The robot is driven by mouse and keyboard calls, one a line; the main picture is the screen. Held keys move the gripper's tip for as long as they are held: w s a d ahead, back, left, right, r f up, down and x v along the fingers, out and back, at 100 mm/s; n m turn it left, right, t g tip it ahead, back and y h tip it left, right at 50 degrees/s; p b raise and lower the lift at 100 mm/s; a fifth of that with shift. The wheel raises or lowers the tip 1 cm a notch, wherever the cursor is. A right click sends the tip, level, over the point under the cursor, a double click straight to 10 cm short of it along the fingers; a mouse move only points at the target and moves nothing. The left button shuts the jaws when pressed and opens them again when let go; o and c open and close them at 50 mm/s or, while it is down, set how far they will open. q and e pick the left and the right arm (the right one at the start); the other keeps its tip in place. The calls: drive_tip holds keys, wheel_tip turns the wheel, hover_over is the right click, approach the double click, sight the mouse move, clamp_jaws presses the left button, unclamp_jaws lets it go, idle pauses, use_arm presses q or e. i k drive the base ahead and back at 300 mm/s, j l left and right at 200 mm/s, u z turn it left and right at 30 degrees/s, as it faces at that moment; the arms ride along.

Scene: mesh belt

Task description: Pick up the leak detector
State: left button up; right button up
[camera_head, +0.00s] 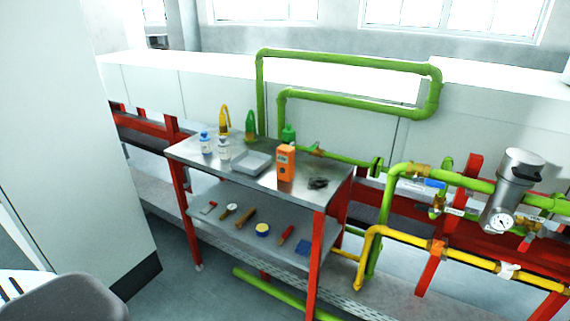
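An orange boxy handheld device (286,163), which looks like the leak detector, stands upright on the metal top of the red-framed table (185,152). It is near the right part of the top. A grey shallow tray (251,162) lies to its left, and a small dark object (318,183) lies to its right. A green bottle (289,133) stands just behind it. Neither of my grippers is in view, and nothing touches the device.
Several tools lie on the lower shelf (222,232). Green pipes (350,59) rise behind; yellow pipes (450,255) run right. A white cabinet (70,130) stands left.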

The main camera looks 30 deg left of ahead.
sight(286, 154)
drive_tip(key=i+u, duration=0.15)
drive_tip(key=u, duration=0.25)
drive_tip(key=i+u, duration=0.2)
drive_tip(key=u, duration=0.2)
drive_tip(key=i+u, duration=0.15)
drive_tip(key=u, duration=0.25)
drive_tip(key=i+l+u, duration=0.3)
drive_tip(key=i+l, duration=0.6)
drive_tip(key=k+l, duration=0.1)
drive_tip(key=k, duration=0.3)
drive_tip(key=i, duration=0.5)
